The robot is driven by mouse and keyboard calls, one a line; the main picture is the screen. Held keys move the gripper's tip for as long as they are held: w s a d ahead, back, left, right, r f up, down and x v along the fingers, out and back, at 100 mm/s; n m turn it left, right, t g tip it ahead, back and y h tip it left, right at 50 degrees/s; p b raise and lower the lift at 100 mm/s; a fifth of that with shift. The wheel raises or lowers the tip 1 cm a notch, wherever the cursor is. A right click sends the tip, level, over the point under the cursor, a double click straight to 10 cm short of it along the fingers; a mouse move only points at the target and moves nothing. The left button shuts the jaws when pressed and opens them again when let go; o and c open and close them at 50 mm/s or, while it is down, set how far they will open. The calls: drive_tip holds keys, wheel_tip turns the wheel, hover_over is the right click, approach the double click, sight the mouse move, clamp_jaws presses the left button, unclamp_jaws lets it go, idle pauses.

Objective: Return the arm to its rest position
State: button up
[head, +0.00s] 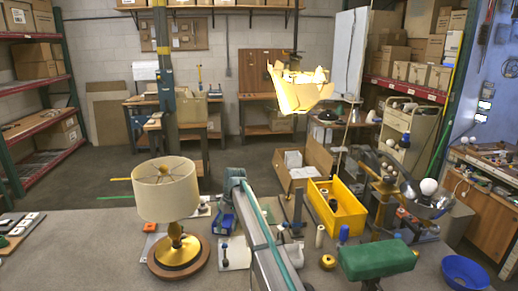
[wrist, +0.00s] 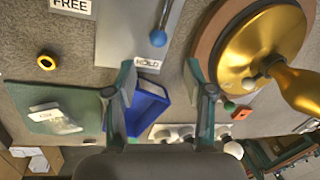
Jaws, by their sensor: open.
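The lamp stands upright on the left of the table in the head view, with a cream shade (head: 165,190), a brass body and a round wooden base (head: 160,268). The wrist view shows its brass and wood base (wrist: 212,50) at the upper right, apart from my fingers. My gripper (wrist: 160,66) is open, with nothing held between its two fingers. A blue bin (wrist: 150,112) shows below and partly behind the fingers. In the head view I cannot clearly make out the gripper.
A yellow bin (head: 345,222), a green pad (head: 377,260) and a blue bowl (head: 465,272) are on the right. A HOLD label (wrist: 147,63) and a blue-tipped tool (wrist: 158,38) lie near the fingers. Table space left of the lamp is mostly clear.

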sight(225, 244)
drive_tip(key=f, duration=0.2)
drive_tip(key=a+f, duration=0.1)
drive_tip(key=f, duration=0.5)
drive_tip(key=shift+s+a+f, duration=0.1)
drive_tip(key=shift+s+a, duration=0.05)
drive_tip(key=shift+s, duration=0.25)
drive_tip(key=shift+w+d, duration=0.1)
drive_tip(key=shift+d, duration=0.1)
